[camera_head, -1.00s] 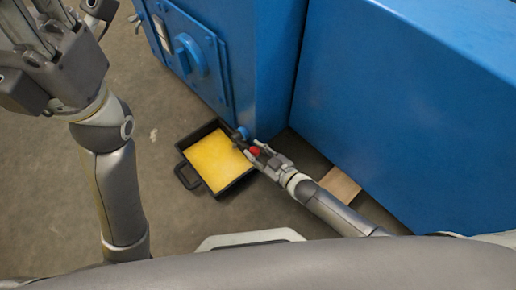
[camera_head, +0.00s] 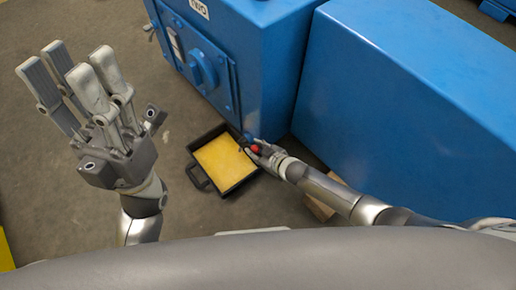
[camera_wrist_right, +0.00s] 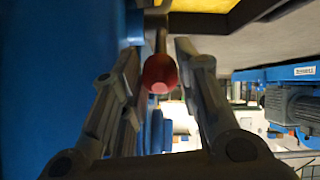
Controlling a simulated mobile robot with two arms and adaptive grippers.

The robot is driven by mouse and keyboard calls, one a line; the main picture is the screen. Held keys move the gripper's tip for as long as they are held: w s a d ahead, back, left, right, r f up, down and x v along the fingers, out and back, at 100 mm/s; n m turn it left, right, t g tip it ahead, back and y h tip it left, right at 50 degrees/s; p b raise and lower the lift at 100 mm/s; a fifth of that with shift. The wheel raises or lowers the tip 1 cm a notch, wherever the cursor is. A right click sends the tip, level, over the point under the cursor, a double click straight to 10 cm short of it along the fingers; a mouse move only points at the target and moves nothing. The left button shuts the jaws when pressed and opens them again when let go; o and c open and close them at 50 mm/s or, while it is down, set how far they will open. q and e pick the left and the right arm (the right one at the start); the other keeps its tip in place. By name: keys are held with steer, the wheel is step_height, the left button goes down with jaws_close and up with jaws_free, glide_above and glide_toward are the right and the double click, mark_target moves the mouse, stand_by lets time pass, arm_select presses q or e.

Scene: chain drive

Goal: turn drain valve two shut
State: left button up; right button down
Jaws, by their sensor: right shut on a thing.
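The drain valve sits low on the near corner of the blue cabinet marked TWO (camera_head: 280,55). Its lever ends in a red ball knob (camera_head: 255,149). In the right wrist view the red knob (camera_wrist_right: 160,73) hangs on a thin metal stem between the two fingers. My right gripper (camera_head: 256,148) is shut on the valve's lever at the knob; the exact contact is hard to see. The valve body is small and mostly hidden by the gripper. My left gripper (camera_head: 70,62) is open and empty, raised at the left, away from the valve.
A black drip tray (camera_head: 235,187) with a yellow surface inside lies on the floor beside the valve.

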stand_by(0.6)
steer(key=c, duration=1.1)
jaws_free()
steer(key=shift+o, duration=0.2)
steer(key=shift+r, duration=0.1)
steer(key=v, duration=1.2)
